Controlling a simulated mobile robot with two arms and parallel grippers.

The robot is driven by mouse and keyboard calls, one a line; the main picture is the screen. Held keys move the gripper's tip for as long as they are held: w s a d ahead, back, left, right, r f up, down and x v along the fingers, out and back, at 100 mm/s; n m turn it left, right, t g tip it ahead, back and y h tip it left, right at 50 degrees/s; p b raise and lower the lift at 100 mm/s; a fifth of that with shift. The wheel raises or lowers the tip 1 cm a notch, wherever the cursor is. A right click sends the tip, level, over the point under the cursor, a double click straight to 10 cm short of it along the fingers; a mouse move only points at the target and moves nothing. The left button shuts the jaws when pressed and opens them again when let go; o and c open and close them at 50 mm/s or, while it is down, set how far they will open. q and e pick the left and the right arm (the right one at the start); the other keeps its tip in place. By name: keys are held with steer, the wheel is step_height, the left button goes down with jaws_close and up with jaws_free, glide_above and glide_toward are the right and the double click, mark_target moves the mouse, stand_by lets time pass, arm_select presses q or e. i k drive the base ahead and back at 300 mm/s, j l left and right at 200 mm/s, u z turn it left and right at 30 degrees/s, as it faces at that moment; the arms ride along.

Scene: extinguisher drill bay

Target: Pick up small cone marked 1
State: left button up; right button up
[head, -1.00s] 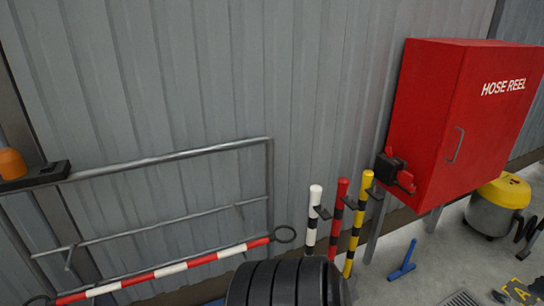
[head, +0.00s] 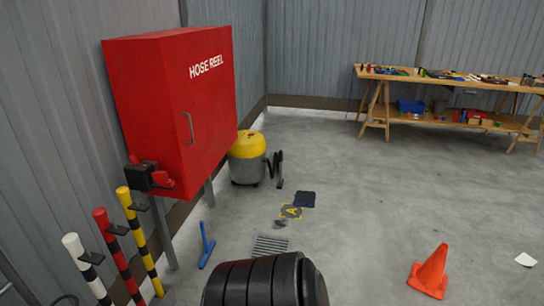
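An orange cone (head: 431,272) stands on the concrete floor at the lower right of the head view. It leans a little in the picture, and no number can be made out on it. Whether it is the small cone marked 1 I cannot tell. Neither of my grippers is in view.
A red hose reel cabinet (head: 178,112) stands at the left wall, with striped posts (head: 115,256) below it. A yellow and grey vacuum (head: 248,158) is beside it. A wooden workbench (head: 440,82) stands at the back right. The middle floor is open; a drain grate (head: 270,245) lies in it.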

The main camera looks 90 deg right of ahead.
mark_target(430, 278)
steer(key=z, duration=4.2)
steer(key=i+u, duration=0.2)
steer(key=i, duration=0.55)
steer(key=i+l+u, duration=0.1)
steer(key=i+u, duration=0.15)
steer(key=i, duration=0.5)
